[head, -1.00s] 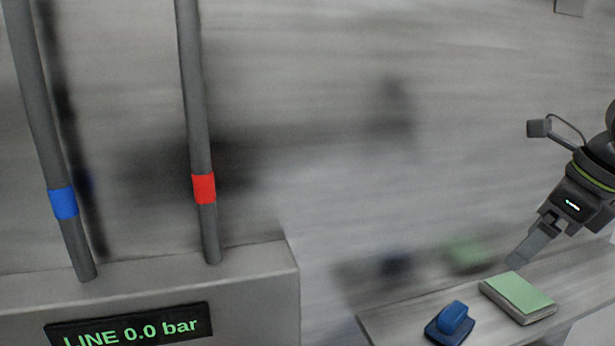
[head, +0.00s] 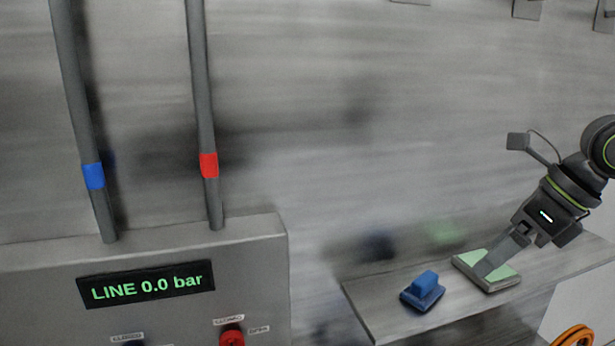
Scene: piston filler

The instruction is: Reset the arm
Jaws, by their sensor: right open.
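My right gripper (head: 492,262) comes in from the right, its fingers pointing down and left over the green-topped pad (head: 470,262) on the shelf. It is open, and I see nothing held in it. From this angle I cannot tell whether the fingertips touch the pad. My left gripper is not in view.
A blue block on a dark blue base (head: 423,291) sits left of the pad on the grey shelf (head: 385,315). A grey box with a "LINE 0.0 bar" display (head: 146,284), a red knob (head: 232,338) and two banded pipes stands at left. An orange ring (head: 573,337) shows at lower right.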

